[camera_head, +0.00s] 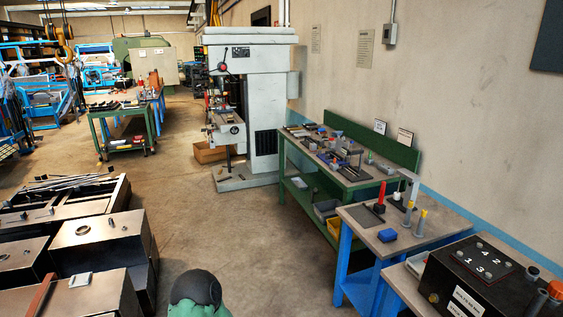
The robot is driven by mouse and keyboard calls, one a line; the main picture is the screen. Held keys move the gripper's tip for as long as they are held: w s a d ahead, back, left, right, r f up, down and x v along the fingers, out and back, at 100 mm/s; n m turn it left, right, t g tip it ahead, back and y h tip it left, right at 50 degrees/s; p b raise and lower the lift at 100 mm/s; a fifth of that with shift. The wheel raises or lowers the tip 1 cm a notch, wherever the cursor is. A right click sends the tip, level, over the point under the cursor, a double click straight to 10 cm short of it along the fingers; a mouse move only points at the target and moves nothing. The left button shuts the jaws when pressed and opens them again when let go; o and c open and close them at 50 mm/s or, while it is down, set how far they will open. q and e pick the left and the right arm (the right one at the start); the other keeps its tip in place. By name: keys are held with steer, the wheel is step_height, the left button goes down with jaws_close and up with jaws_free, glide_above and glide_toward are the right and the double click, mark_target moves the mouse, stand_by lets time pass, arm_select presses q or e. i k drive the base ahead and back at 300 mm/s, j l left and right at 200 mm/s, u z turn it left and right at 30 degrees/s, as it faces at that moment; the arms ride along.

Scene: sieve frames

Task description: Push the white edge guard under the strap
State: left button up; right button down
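A small pale grey-white piece (80,279), possibly the white edge guard, lies on top of the nearest dark metal box (105,299) at the lower left. A reddish-brown band (43,292), possibly the strap, runs across the same box top to the left of the piece. A gap of bare box top shows between the two. The band's near end is cut off by the bottom edge of the picture. Neither of my grippers is in view.
More dark metal boxes (87,232) stand behind, with several rods (62,183) on a frame. Benches with tools (385,237) and a black numbered box (478,275) stand at the right. A dark rounded shape with green shows at bottom centre. The middle floor (245,235) is clear.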

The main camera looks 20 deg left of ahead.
mark_target(82, 279)
steer(key=i+j+u, duration=0.2)
steer(key=i+u, duration=0.15)
steer(key=i, duration=0.15)
steer(key=i+j+u, duration=0.1)
steer(key=i+u, duration=0.3)
steer(key=i, duration=0.15)
steer(key=i+l+u, duration=0.1)
steer(key=i+u, duration=0.25)
steer(key=i, duration=0.2)
steer(key=i+u, duration=0.4)
steer(key=i+l+u, duration=0.15)
steer(key=i+u, duration=0.3)
steer(key=i+l+u, duration=0.25)
steer(key=u, duration=0.15)
steer(key=i+l, duration=0.05)
steer(key=i, duration=0.05)
